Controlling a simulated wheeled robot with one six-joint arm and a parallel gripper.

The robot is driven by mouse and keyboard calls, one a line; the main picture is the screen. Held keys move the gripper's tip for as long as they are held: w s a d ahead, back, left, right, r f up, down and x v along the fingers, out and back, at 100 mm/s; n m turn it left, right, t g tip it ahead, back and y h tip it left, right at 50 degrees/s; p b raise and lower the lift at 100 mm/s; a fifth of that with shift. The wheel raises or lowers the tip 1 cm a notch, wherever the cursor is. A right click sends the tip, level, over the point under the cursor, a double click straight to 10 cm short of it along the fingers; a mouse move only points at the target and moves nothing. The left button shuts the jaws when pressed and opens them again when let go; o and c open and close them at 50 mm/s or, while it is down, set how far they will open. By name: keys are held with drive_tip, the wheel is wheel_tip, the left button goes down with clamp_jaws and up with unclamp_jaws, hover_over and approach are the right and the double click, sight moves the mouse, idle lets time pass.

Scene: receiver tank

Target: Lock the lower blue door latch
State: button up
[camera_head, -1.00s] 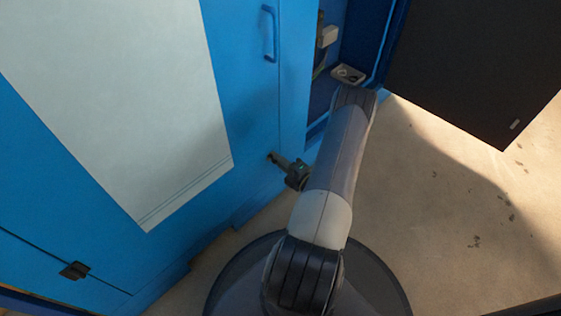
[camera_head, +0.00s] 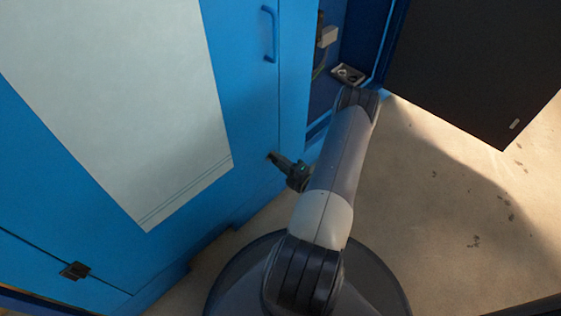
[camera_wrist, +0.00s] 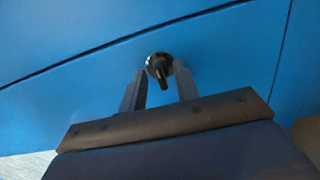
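The lower latch (camera_wrist: 158,66) is a small round black fitting with a short dark handle on the blue door (camera_wrist: 215,50). It lies between the two fingertips of my gripper (camera_wrist: 160,70) in the wrist view. The fingers stand open on either side of the handle, with visible gaps; whether a fingertip touches the door is unclear. In the head view my gripper (camera_head: 279,162) points left at the lower right part of the blue door (camera_head: 245,110). There it hides the latch.
A blue bar handle (camera_head: 269,35) is higher on the door. An open cabinet bay (camera_head: 332,100) lies to its right, with a dark open door panel (camera_head: 470,70) beyond. A black fitting (camera_head: 74,270) sits on the blue panel at lower left. Floor is clear at right.

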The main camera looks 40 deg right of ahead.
drive_tip(key=s+p, duration=0.2)
drive_tip(key=s, duration=0.8)
drive_tip(key=shift+d, duration=0.4)
drive_tip(key=w+b, duration=0.2)
drive_tip(key=w, duration=0.8)
drive_tip(key=shift+w+a, duration=0.35)
drive_tip(key=shift+a, duration=0.05)
drive_tip(key=shift+s, duration=0.15)
drive_tip(key=s+p, duration=0.3)
drive_tip(key=s, duration=0.8)
drive_tip(key=w+n+b, duration=0.2)
drive_tip(key=w+n, duration=0.8)
drive_tip(key=n, duration=0.3)
drive_tip(key=shift+r+n, duration=0.25)
drive_tip(key=shift+n, duration=0.15)
idle(0.4)
